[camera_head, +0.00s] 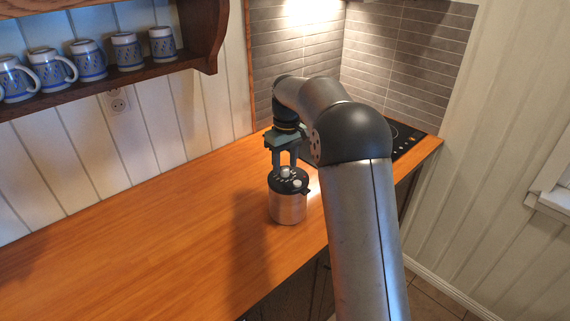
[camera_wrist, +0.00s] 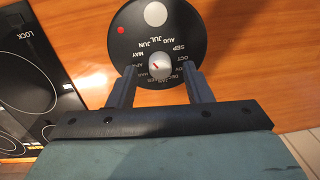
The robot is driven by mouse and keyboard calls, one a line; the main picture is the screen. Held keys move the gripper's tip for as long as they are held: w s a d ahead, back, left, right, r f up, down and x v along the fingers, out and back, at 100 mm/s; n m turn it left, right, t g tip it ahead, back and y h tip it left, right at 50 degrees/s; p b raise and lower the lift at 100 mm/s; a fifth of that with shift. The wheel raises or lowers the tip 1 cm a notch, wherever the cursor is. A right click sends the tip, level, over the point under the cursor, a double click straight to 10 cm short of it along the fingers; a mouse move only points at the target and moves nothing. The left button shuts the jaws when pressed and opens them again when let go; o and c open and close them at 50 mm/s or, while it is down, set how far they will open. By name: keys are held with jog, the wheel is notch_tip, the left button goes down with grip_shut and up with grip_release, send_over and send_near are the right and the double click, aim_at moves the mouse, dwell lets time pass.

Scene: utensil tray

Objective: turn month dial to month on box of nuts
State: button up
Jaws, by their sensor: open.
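A silver canister (camera_head: 289,208) with a black lid stands upright on the wooden counter. In the wrist view, the black lid (camera_wrist: 190,38) carries white month names in a ring around a small silver month dial (camera_wrist: 160,66). A red mark on the dial appears to point up and left, towards the MAY/APR side; the exact month is unclear. My gripper (camera_head: 286,171) points down over the lid. In the wrist view my gripper (camera_wrist: 159,74) is open, with one finger on each side of the dial and apparent gaps. Some month names are partly hidden. No box of nuts shows.
The lid also has a larger pale round knob (camera_wrist: 155,14) and a red dot (camera_wrist: 121,30). A black cooktop (camera_head: 403,138) lies behind my arm. Several blue-and-white mugs (camera_head: 88,58) stand on a wall shelf. The counter (camera_head: 130,240) left of the canister is clear.

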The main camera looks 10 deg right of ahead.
jog(key=shift+f, duration=0.6)
jog(key=c, duration=1)
jog(key=shift+m, duration=0.3)
